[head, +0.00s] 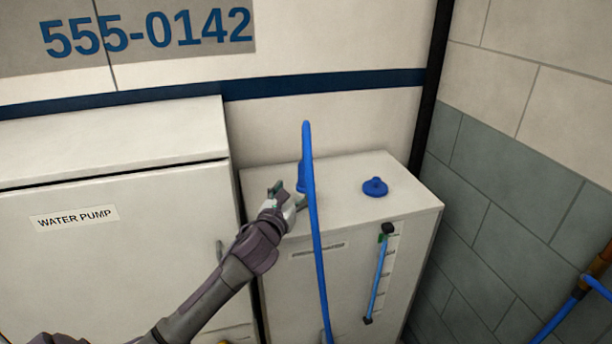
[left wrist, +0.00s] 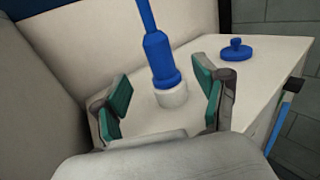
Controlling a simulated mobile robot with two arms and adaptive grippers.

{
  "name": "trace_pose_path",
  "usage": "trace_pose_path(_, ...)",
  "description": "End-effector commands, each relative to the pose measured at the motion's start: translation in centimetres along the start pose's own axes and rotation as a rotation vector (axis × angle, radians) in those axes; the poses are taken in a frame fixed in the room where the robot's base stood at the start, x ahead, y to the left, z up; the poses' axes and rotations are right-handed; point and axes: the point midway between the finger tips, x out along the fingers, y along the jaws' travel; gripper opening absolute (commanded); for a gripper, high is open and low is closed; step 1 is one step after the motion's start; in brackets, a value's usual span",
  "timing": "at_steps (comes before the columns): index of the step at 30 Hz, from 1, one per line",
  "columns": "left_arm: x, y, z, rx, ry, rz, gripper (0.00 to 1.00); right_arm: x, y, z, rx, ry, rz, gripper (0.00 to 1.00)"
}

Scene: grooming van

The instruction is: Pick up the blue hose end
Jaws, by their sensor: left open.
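The blue hose (head: 314,235) rises in front of the white tank and bends over at the top. Its thicker blue end (left wrist: 159,59) stands upright in a white collar (left wrist: 172,95) on the tank top; in the head view the end (head: 301,177) is partly hidden behind the hose and gripper. My left gripper (head: 287,194) is open close to the hose end. In the left wrist view, its green-padded fingers (left wrist: 166,101) are spread to either side of the collar, with the hose end just beyond them. My right gripper is not in view.
A blue cap (head: 375,187) sits on the tank top (head: 345,172), right of the hose. A sight tube (head: 377,280) runs down the tank front. The water pump cabinet (head: 130,255) stands at left. A tiled wall is at right.

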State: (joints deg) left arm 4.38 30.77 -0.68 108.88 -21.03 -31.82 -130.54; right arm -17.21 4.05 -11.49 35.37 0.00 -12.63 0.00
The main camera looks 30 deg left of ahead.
Motion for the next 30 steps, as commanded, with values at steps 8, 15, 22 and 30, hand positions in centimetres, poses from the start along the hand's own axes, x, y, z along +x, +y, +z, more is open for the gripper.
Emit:
trace_pose_path(8,4.0,0.0,0.1,-0.003,0.000,-0.001,0.72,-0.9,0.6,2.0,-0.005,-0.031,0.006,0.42)
trace_pose_path(15,5.8,0.2,0.3,-0.007,0.002,0.001,0.72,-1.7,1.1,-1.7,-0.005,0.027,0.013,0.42)
trace_pose_path(22,8.7,0.4,0.3,-0.005,0.001,0.000,0.72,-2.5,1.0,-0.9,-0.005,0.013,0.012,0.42)
trace_pose_path(30,9.4,0.3,0.1,-0.002,0.001,-0.002,0.72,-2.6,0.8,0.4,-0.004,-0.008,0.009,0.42)
